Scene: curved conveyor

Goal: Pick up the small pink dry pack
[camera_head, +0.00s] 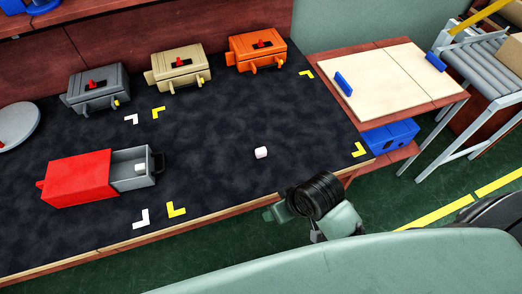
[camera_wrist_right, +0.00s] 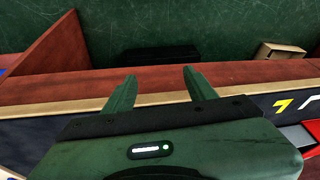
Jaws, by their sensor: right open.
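A small whitish-pink pack (camera_head: 261,152) lies alone on the dark table mat in the head view, right of centre. A similar small pale block (camera_head: 140,167) sits in the open grey tray of a red box (camera_head: 78,178) at the left. My right gripper (camera_head: 272,212) is beside the table's front edge, to the lower right of the lone pack and apart from it. In the right wrist view its two green fingers (camera_wrist_right: 158,84) are spread, with nothing between them. The pack cannot be made out in that view. My left gripper is not in view.
Grey (camera_head: 98,90), beige (camera_head: 178,68) and orange (camera_head: 257,50) toolboxes stand along the table's back. A side table (camera_head: 385,75) with blue blocks is at the right, above a blue case (camera_head: 389,137). A roller conveyor (camera_head: 490,65) stands beyond. The mat around the lone pack is clear.

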